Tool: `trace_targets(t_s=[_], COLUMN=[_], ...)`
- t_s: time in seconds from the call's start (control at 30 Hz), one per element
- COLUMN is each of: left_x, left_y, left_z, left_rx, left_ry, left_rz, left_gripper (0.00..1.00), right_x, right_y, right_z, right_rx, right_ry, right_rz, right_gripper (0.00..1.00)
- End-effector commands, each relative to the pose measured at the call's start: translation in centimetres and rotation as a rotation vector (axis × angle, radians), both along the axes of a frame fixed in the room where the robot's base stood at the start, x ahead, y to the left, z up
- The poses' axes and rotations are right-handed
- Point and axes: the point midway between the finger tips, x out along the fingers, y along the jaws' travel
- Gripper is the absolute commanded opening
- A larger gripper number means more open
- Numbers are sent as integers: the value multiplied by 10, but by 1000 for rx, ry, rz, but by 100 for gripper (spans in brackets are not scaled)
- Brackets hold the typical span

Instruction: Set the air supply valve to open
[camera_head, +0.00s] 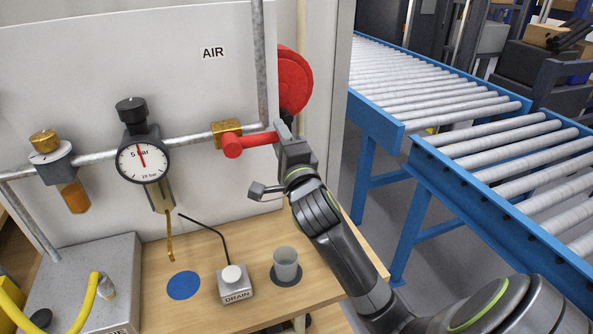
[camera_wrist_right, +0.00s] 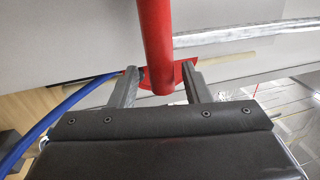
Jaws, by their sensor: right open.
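The air supply valve has a brass body (camera_head: 227,129) on the grey pipe below the AIR label (camera_head: 213,53). Its red lever (camera_head: 255,140) points right, roughly along the horizontal pipe run. My right gripper (camera_head: 281,132) is at the lever's free right end. In the right wrist view the red lever (camera_wrist_right: 154,45) comes down from the top, its end between the two spread fingers (camera_wrist_right: 162,84). Gaps show on both sides, so the jaws are open around the lever end and not clamped. My left gripper is not in view.
A pressure gauge (camera_head: 143,162) and a brass-topped filter (camera_head: 48,147) sit left on the pipe. A red reel (camera_head: 293,80) is behind my gripper. On the bench are a DRAIN button (camera_head: 235,285), a grey cup (camera_head: 286,263) and a blue disc (camera_head: 183,285). Roller conveyors (camera_head: 520,150) stand right.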

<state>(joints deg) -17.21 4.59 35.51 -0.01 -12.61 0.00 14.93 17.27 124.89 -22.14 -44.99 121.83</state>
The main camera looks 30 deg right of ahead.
Motion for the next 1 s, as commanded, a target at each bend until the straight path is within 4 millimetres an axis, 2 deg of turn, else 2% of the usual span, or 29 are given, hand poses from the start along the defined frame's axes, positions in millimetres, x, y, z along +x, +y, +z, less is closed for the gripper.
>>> trace_targets(t_s=[0.5,0.6,0.8,1.0], left_x=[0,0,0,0], left_y=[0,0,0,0], left_z=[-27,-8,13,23], left_rx=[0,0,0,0], left_ry=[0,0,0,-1], left_rz=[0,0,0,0], left_gripper=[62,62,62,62], right_x=[-100,-108,-124,-141], right_y=[24,26,30,35], right_z=[-24,-19,-22,-29], right_rx=[7,6,6,5], right_ry=[0,9,7,7], right_rz=[0,2,1,3], right_gripper=[43,43,43,43])
